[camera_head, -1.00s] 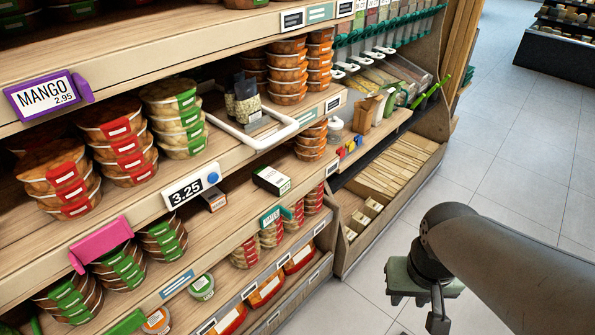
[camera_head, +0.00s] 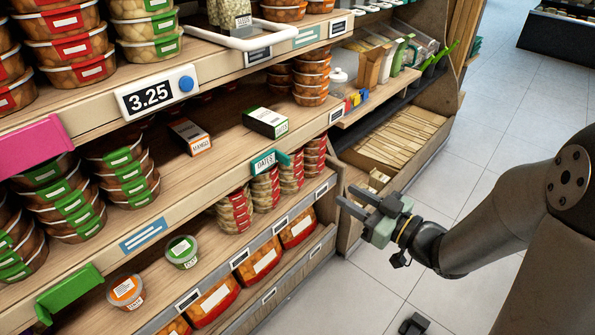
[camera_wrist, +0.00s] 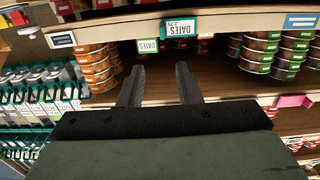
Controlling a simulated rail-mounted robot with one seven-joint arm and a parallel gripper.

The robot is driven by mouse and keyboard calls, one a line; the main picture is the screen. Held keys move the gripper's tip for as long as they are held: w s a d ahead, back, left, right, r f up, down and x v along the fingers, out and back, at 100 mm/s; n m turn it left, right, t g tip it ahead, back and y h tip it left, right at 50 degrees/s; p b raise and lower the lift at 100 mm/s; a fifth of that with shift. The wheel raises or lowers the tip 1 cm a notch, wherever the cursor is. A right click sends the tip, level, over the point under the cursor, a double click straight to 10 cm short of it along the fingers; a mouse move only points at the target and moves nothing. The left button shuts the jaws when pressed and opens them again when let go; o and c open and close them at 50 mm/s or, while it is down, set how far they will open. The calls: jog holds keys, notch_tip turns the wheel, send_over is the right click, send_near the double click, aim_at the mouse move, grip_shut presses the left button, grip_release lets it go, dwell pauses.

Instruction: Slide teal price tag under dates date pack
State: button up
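My gripper (camera_head: 347,196) is in front of the shelves, to the right of the tag and a little lower. In the wrist view my gripper (camera_wrist: 160,68) is open and empty, its fingers apart and pointing toward the shelf.
A mango box (camera_head: 190,137) lies left of the date pack. A white 3.25 tag (camera_head: 157,92), a pink tag (camera_head: 35,147) and a green tag (camera_head: 69,291) project from shelf edges.

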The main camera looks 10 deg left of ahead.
aim_at(290, 161)
jog(key=x, duration=0.8)
jog(key=b+x, duration=0.1)
jog(key=x, duration=0.8)
jog(key=shift+s+a+r, duration=0.1)
jog(key=shift+a+r, duration=0.15)
grip_shut()
